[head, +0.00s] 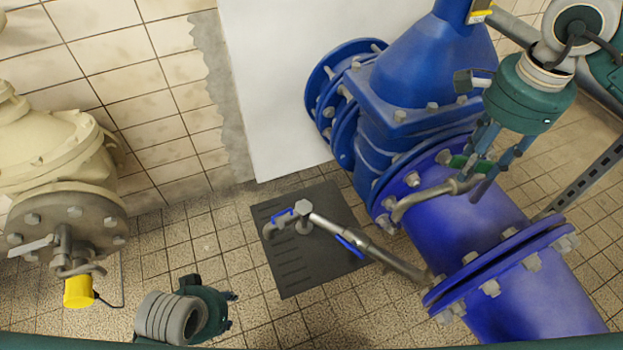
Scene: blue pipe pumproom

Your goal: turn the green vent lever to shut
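The green vent lever (458,163) shows as a short green piece on a small bent metal vent pipe (425,197) by the large blue pipe. My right gripper (488,172) hangs over it from the upper right, with its fingers spread apart around the right end of the lever. The fingers hide part of the lever, and I cannot tell if they touch it. My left gripper (231,296) is low at the bottom left, far from the lever. Its fingers are mostly turned away, so their opening is unclear.
A big blue valve (420,75) and blue pipe (460,235) fill the right side. A thin metal pipe (375,252) with blue handles crosses above a dark floor grate (283,282). A cream valve (55,150) stands at left.

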